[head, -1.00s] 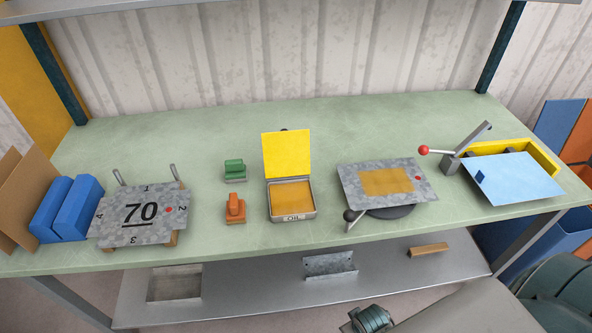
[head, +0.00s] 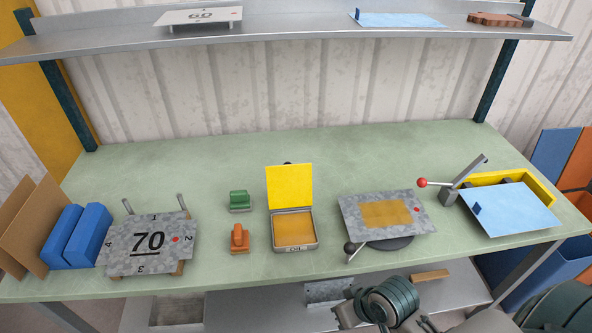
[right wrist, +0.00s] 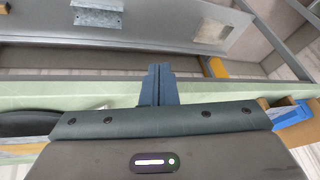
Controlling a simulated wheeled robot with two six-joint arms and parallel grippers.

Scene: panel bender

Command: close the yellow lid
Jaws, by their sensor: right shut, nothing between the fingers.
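The yellow lid (head: 290,187) stands open, upright, at the back edge of a small metal box in the head view. The box (head: 294,247) has a tan inside and a label reading "OIL" on its front, and sits in the middle of the green bench. My right gripper (right wrist: 160,85) shows in the right wrist view with its two blue-grey fingers together and empty, at the bench's front edge. Part of my right arm shows at the bottom of the head view, in front of the bench and apart from the lid. My left gripper is not in view.
Orange (head: 239,238) and green (head: 240,200) stamp-like blocks stand left of the box. A grey plate with a tan patch (head: 387,214) and a dark-knobbed lever stands to its right. A red-knobbed lever (head: 423,183) is farther right. The bench behind the lid is clear.

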